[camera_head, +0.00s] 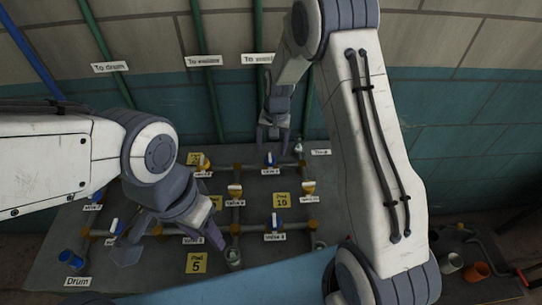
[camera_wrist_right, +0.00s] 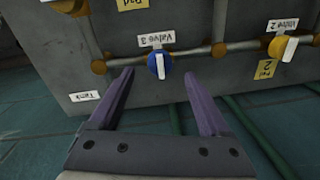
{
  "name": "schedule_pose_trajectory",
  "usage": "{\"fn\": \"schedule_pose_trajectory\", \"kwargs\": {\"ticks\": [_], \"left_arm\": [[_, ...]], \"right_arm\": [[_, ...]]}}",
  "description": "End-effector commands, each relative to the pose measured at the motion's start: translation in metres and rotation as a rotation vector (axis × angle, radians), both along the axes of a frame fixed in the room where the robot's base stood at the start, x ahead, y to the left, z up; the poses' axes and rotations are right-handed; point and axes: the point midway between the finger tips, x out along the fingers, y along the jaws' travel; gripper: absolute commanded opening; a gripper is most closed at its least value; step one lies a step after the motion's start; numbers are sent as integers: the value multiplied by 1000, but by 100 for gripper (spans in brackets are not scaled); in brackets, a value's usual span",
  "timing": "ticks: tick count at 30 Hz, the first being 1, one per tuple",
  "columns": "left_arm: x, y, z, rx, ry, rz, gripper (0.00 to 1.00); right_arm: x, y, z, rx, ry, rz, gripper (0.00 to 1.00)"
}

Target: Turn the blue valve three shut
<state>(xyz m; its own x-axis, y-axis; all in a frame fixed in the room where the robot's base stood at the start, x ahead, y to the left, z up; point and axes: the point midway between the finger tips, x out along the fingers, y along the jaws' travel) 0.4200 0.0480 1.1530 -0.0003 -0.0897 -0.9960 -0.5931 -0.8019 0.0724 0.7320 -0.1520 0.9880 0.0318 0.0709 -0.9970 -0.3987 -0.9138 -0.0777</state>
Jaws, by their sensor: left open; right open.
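The blue valve three (camera_wrist_right: 160,66) shows in the right wrist view, with a white handle and a "Valve 3" label beside it. Its handle points roughly across the grey pipe. In the head view it is the upper blue valve (camera_head: 270,159) on the board. My right gripper (camera_wrist_right: 152,85) is open and empty, with its fingertips on either side of the valve and seemingly short of it. It also shows in the head view (camera_head: 273,134) just above the valve. My left gripper (camera_head: 172,243) is open over the lower left of the board, apart from valve three.
Other blue valves (camera_head: 277,223) and orange valves (camera_head: 234,190) sit on the pipes nearby. Yellow plates (camera_head: 281,200) lie between them. A blue cup (camera_head: 70,261) stands at the lower left. Green pipes (camera_head: 205,70) run up the wall behind the board.

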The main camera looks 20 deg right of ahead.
Motion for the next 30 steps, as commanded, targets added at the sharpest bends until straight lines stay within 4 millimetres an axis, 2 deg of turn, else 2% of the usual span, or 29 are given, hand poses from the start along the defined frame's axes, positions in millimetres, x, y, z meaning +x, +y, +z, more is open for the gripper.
{"fn": "schedule_pose_trajectory", "kwargs": {"ticks": [3,9,14,26,30], "left_arm": [[0,0,-8,0,0,-1,50],[0,0,-12,0,0,-1,50],[0,0,-12,0,0,-1,50],[0,0,-12,0,0,-1,50],[0,0,-12,0,0,-1,50]], "right_arm": [[0,-2,22,0,-4,-1,81],[-1,-4,47,0,-2,-1,81],[-2,-4,53,0,0,-1,81],[-2,-4,53,0,0,0,81],[-13,11,65,0,-5,50,81]]}}
